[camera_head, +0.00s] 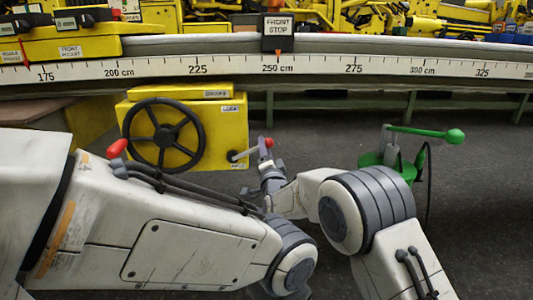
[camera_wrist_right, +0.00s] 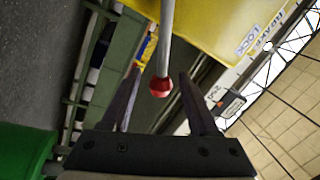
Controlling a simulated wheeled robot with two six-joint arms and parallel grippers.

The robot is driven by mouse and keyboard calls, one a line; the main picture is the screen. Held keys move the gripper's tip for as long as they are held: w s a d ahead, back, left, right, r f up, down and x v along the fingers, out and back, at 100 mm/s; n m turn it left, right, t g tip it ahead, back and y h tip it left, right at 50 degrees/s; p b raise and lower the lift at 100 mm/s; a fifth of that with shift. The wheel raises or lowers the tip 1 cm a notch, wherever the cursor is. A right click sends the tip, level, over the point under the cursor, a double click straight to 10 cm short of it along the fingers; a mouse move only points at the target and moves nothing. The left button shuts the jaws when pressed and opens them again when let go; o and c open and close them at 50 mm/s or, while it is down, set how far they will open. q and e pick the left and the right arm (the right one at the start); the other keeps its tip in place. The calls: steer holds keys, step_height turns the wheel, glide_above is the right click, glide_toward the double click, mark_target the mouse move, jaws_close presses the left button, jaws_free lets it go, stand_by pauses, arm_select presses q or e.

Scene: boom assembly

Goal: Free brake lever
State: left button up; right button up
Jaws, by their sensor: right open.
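The brake lever is a grey rod (camera_head: 244,154) with a red knob (camera_head: 266,143), standing out from the right side of a yellow box (camera_head: 232,135). In the right wrist view the rod (camera_wrist_right: 166,35) comes down from the top and its red knob (camera_wrist_right: 161,87) appears between the two fingers. My right gripper (camera_head: 268,167) is open at the knob; it also shows in the wrist view (camera_wrist_right: 159,75). I see a gap on both sides of the knob, and contact cannot be made out. The left arm crosses the lower left; its gripper is not in view.
A black handwheel (camera_head: 163,134) is on the box's front. Another red knob (camera_head: 118,148) shows left of it. A green lever (camera_head: 425,133) stands to the right. A long scale rail (camera_head: 360,65) with a "FRONT STOP" block (camera_head: 278,33) runs behind. Dark floor lies between.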

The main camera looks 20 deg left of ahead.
steer(key=p+v, duration=0.4)
steer(key=v, duration=0.6)
steer(key=shift+s, duration=0.25)
steer(key=shift+d, duration=0.2)
